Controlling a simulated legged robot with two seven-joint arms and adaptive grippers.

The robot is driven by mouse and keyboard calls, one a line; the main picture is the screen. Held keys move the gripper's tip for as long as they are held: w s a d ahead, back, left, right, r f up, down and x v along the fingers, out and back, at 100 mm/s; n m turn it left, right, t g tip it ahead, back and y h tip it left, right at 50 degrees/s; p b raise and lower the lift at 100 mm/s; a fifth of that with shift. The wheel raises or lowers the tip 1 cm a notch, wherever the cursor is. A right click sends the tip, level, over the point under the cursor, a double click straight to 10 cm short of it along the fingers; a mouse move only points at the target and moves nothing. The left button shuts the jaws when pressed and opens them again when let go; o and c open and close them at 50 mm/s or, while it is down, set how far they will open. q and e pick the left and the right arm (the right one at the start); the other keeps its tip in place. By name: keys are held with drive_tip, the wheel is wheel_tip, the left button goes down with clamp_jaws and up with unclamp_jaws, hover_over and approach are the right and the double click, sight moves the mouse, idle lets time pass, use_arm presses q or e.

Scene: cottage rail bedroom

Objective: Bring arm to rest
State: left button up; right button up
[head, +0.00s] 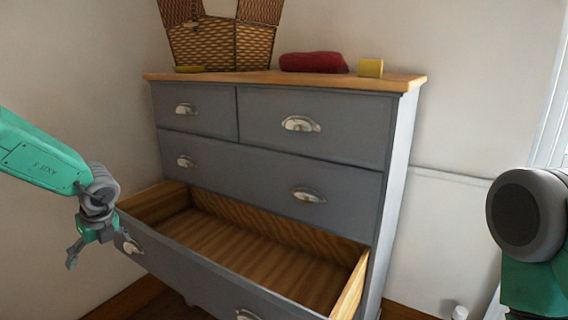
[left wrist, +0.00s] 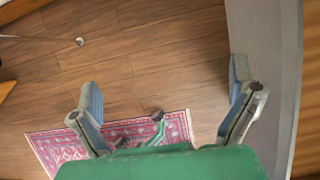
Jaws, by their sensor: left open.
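My left arm comes in from the left in the head view, and its gripper (head: 94,238) hangs beside the left end of the pulled-out drawer (head: 190,262). Its fingers are spread and hold nothing. In the left wrist view the open gripper (left wrist: 166,90) has floor between its fingers, and the right finger overlaps the grey drawer front (left wrist: 274,80) in the picture. I cannot tell whether it touches. Only a rounded grey joint and green link of my right arm show at the right edge of the head view; its gripper is out of view.
The grey dresser (head: 265,165) has a wooden top with a wicker basket (head: 222,42), a red cloth-like item (head: 313,62) and a yellow block (head: 370,68). The open drawer looks empty. A patterned rug (left wrist: 60,148) lies on the wooden floor.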

use_arm(q)
drive_tip(key=s+d+f+m+t+y+b, duration=0.1)
drive_tip(key=s+d+f+m, duration=0.3)
drive_tip(key=s+f+m, duration=0.65)
drive_tip(key=s+d+f+m+t+y, duration=0.1)
drive_tip(key=s+d+f+m, duration=0.2)
drive_tip(key=f+m, duration=0.85)
drive_tip(key=s+d+f+m+g+h, duration=0.1)
drive_tip(key=s+d+m, duration=0.3)
drive_tip(key=s+m, duration=0.4)
drive_tip(key=s+d+f+m+g+h+b, duration=0.1)
drive_tip(key=s+d+m+h, duration=0.2)
drive_tip(key=s+d+m, duration=0.2)
drive_tip(key=s+d+f+m+g+h, duration=0.1)
drive_tip(key=s+d+m, duration=0.3)
drive_tip(key=s+m, duration=0.7)
drive_tip(key=m+h, duration=0.1)
drive_tip(key=m, duration=0.1)
drive_tip(key=shift+d+f+m, duration=0.15)
drive_tip(key=shift+d+m, duration=0.05)
drive_tip(key=shift+m, duration=0.2)
use_arm(e)
drive_tip(key=f, duration=0.2)
drive_tip(key=shift+w+f, duration=0.2)
drive_tip(key=shift+f, duration=0.1)
use_arm(q)
drive_tip(key=shift+w, duration=0.15)
